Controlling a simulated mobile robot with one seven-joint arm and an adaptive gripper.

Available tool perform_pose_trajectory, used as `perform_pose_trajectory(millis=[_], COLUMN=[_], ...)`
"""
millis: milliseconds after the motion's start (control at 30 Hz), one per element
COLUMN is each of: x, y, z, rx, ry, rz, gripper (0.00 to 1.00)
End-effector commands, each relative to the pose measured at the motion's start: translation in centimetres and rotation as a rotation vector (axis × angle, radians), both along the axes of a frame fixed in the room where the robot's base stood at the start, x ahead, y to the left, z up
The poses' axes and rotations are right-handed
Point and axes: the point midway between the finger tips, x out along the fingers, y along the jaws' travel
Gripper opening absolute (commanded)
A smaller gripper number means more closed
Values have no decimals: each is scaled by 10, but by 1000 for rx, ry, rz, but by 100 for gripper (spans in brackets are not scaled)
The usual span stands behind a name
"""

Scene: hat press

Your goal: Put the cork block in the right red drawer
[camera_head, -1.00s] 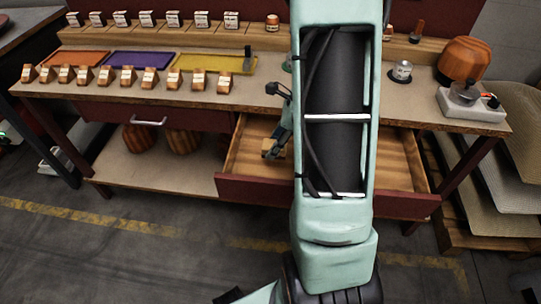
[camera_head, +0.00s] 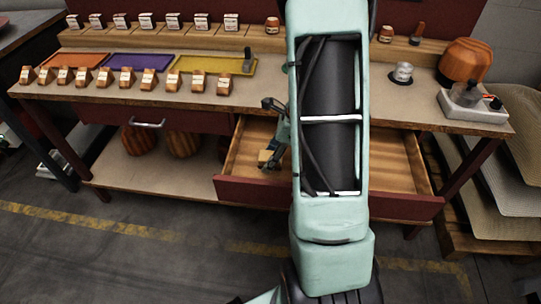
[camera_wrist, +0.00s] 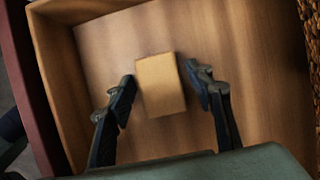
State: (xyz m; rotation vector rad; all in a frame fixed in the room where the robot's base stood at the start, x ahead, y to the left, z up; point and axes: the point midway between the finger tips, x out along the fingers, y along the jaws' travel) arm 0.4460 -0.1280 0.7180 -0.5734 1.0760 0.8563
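The cork block (camera_wrist: 161,84) is a small tan box. In the wrist view it lies over the wooden floor of the open right red drawer (camera_wrist: 240,50), between my fingers. My gripper (camera_wrist: 160,80) is open around it, with a narrow gap at each side. In the head view the block (camera_head: 265,156) is small, near the drawer's left side, beside my gripper (camera_head: 271,152). The right red drawer (camera_head: 405,207) is pulled out. My arm hides its middle.
The left drawer (camera_head: 160,117) with a metal handle is shut. The workbench top (camera_head: 130,98) holds coloured trays, several small wooden blocks and a white device (camera_head: 472,107) at right. Woven sheets are stacked on a pallet (camera_head: 480,240) at right.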

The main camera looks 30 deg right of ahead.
Motion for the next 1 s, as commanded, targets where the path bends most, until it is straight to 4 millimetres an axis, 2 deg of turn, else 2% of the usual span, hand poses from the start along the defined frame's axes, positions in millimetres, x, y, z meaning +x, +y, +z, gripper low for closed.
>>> perform_pose_trajectory(millis=[367, 467, 800, 1000], x=[0, -2, -18, -24], y=[0, -5, -28, -36], z=[6, 20, 87, 110], rx=[0, -1, -1, -1], ry=[0, -4, -3, -2], rz=[1, -1, 0, -1], gripper=[51, 51, 51, 51])
